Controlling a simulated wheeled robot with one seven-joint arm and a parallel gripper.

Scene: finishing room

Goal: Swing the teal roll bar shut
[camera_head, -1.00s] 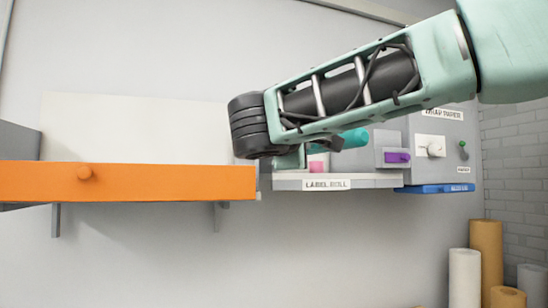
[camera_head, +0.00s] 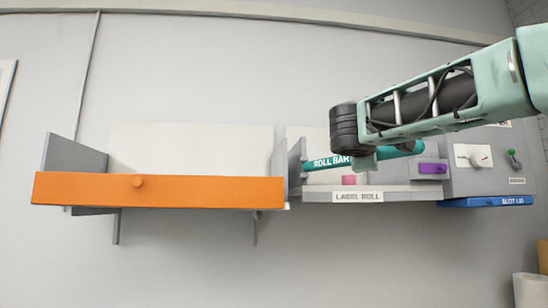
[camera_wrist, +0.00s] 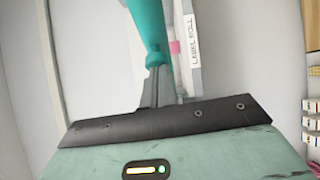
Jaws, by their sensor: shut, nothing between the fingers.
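The teal roll bar (camera_head: 405,150) lies across the front of the label roll unit (camera_head: 393,192) in the head view, sloping slightly up to the right. Its white label reads ROLL BAR, and my arm hides its middle. In the wrist view the roll bar (camera_wrist: 148,22) runs from the top edge down to my fingers. My gripper (camera_wrist: 155,62) is shut and empty, with its thin grey fingers at the bar's near end. I cannot tell whether they touch it. The head view does not show the fingers clearly.
An orange-fronted drawer or tray (camera_head: 220,191) juts out at left. A pink piece (camera_head: 348,180) sits below the bar. At right are a purple handle (camera_head: 433,168), a white dial plate (camera_head: 473,156), a green-knobbed lever (camera_head: 512,154) and a blue slot lid (camera_head: 485,202). The space below is mostly clear.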

